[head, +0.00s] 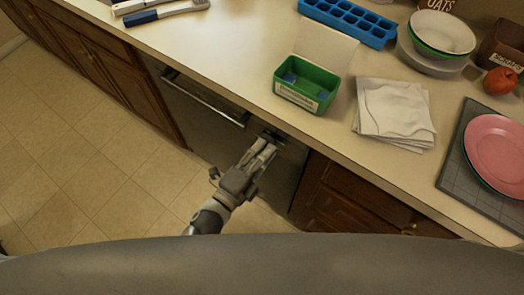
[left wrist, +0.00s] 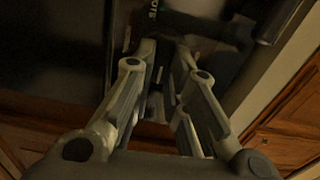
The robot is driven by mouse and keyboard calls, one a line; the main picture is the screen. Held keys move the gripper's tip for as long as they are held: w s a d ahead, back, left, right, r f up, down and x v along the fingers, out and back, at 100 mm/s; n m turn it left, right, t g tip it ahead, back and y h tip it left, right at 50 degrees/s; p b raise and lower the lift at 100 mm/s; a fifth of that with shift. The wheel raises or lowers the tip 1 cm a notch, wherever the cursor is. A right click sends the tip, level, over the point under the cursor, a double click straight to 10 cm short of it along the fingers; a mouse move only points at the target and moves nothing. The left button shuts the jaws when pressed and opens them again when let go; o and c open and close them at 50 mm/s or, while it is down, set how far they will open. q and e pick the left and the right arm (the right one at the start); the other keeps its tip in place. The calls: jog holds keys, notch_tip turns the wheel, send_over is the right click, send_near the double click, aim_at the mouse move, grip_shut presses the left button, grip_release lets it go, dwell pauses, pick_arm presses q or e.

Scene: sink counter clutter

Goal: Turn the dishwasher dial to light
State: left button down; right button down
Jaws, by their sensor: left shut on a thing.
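The dishwasher (head: 190,110) is a dark front under the counter, with a long bar handle (head: 206,98) at its upper edge. My left gripper (head: 266,147) reaches up to the panel right of the handle and is shut on the dial there. The fingers cover most of the dial, and its setting cannot be read. In the left wrist view the fingertips (left wrist: 163,46) meet the dark panel, with light lettering (left wrist: 153,12) just above them. The wrist picture is dim. My right gripper is not in view.
The counter edge (head: 225,95) overhangs just above my gripper. On the counter are a green box (head: 307,88), white napkins (head: 393,112), a blue tray (head: 348,20) and a pink plate (head: 500,150). Wooden cabinets (head: 345,195) flank the dishwasher. The tiled floor (head: 90,165) at left is clear.

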pick_arm(q)
jog(key=shift+f+m+b, duration=0.2)
jog(key=shift+m+b, duration=0.45)
jog(key=shift+m, duration=0.95)
jog(key=shift+f+m+b, duration=0.2)
jog(key=shift+m+b, duration=0.4)
jog(key=shift+m, duration=1)
jog(key=shift+a, duration=0.1)
jog(key=c, duration=1.4)
grip_release()
jog(key=shift+c, duration=0.2)
jog(key=v, duration=1.2)
